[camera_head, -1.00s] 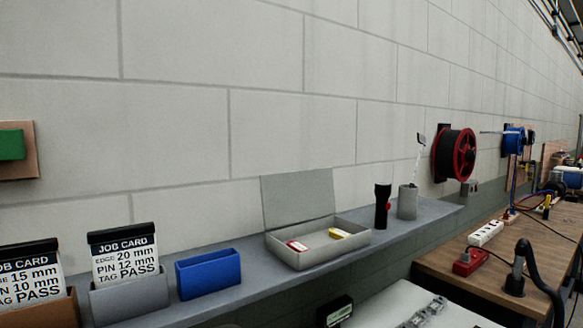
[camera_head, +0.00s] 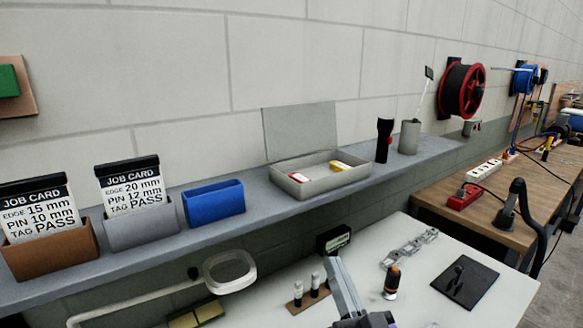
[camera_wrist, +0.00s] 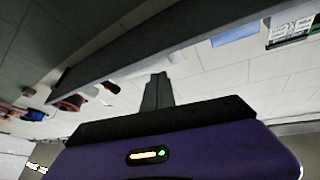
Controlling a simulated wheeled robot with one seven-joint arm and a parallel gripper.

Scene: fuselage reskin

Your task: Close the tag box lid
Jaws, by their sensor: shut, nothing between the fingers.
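The tag box (camera_head: 325,186) is a shallow grey tray on the wall shelf. Its lid (camera_head: 300,132) stands open, upright along the back edge and leaning slightly toward the wall. A red-and-white tag (camera_head: 299,177) and a yellow tag (camera_head: 340,166) lie inside. My gripper (camera_head: 336,262) is at the bottom of the head view, below and in front of the box, apart from it. In the wrist view my gripper's fingers (camera_wrist: 157,90) are together with nothing between them. The box cannot be clearly made out in the wrist view.
Left of the box on the shelf (camera_head: 258,205) stand a blue holder (camera_head: 213,203) and job card holders. To its right stand a black flashlight (camera_head: 384,140) and a grey cup (camera_head: 409,137). A ring lamp (camera_head: 250,279) and a white bench (camera_head: 425,297) lie below.

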